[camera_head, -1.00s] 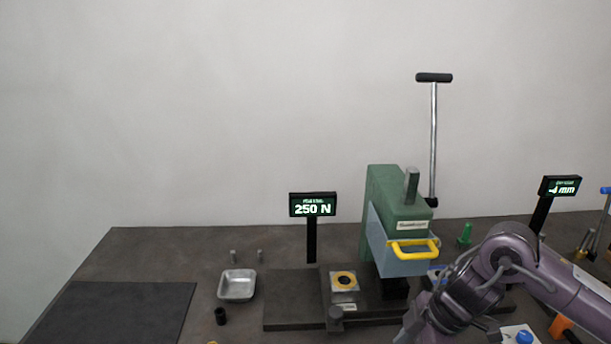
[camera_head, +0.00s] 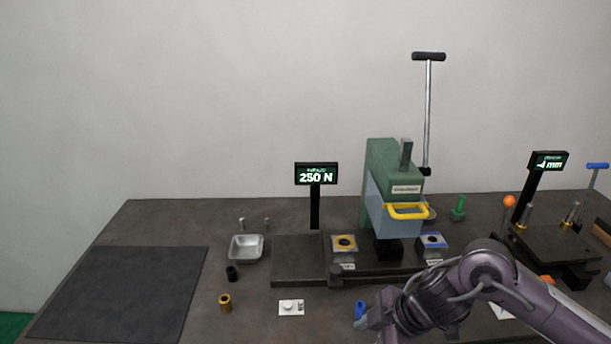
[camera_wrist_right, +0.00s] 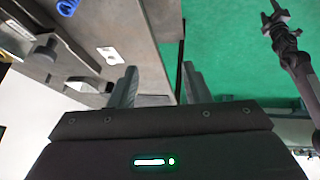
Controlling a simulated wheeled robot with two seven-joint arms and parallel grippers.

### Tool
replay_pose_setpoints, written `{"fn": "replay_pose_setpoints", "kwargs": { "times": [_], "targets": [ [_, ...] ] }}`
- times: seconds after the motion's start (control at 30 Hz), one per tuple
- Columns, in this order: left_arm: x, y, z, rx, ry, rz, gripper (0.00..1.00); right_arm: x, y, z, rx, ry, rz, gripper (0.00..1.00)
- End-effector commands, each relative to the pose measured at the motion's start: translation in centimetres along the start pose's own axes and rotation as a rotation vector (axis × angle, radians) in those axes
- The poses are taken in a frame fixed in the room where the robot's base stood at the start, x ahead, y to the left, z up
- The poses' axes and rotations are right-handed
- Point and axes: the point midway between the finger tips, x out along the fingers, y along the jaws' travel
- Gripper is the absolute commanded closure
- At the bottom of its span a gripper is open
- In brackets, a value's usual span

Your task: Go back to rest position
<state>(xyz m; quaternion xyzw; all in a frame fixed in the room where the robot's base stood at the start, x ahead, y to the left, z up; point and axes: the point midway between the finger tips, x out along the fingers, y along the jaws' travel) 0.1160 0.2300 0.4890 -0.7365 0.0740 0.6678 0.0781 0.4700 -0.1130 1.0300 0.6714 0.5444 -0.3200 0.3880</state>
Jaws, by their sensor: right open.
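My right arm (camera_head: 500,285) comes in from the lower right in the head view, bent above the table's front right part. Its gripper is largely hidden behind the forearm there. In the right wrist view my right gripper (camera_wrist_right: 158,86) has its two fingers apart with nothing between them. It is over the table's front edge, with green floor beyond. A dark jointed arm with a pronged end (camera_wrist_right: 277,28) shows at the right of that view; it looks like my left one, but its jaw state is unclear. No left arm shows in the head view.
A green press (camera_head: 390,190) with a yellow handle stands on the table, beside a 250 N display (camera_head: 316,174). The dark mat (camera_head: 125,295) is clear.

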Motion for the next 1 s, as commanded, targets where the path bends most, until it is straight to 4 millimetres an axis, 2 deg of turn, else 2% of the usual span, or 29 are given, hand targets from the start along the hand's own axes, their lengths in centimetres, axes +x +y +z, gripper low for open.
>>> {"fn": "replay_pose_setpoints", "kwargs": {
  "times": [0.1,0.3,0.4,0.47,0.57,0.67,0.8,1.0],
  "targets": [
    [0.0,0.0,0.2,0.0,-0.003,0.0,0.47,1.7,-0.6,-2.7,-0.033,0.068,0.055,0.57],
    [0.0,0.1,0.9,-0.001,-0.014,0.001,0.47,3.6,-1.3,-8.0,-0.025,0.199,0.215,0.57],
    [0.0,0.1,1.0,-0.001,-0.016,0.001,0.47,3.4,-1.2,-10.2,0.056,0.256,0.335,0.57],
    [0.0,0.1,1.0,-0.001,-0.015,0.001,0.47,2.9,-1.0,-10.5,0.134,0.268,0.405,0.57],
    [0.0,0.1,0.9,-0.001,-0.014,0.001,0.47,1.8,-0.7,-9.3,0.302,0.242,0.502,0.57],
    [0.0,0.1,0.9,-0.001,-0.014,0.001,0.47,0.9,-1.2,-6.0,0.503,0.165,0.559,0.57],
    [0.0,0.1,0.8,-0.001,-0.012,0.001,0.47,0.0,-3.4,-0.6,0.749,0.027,0.571,0.57],
    [0.0,0.1,0.6,-0.001,-0.009,0.001,0.47,-0.7,-7.9,5.3,1.0,-0.146,0.517,0.57]
  ]
}}
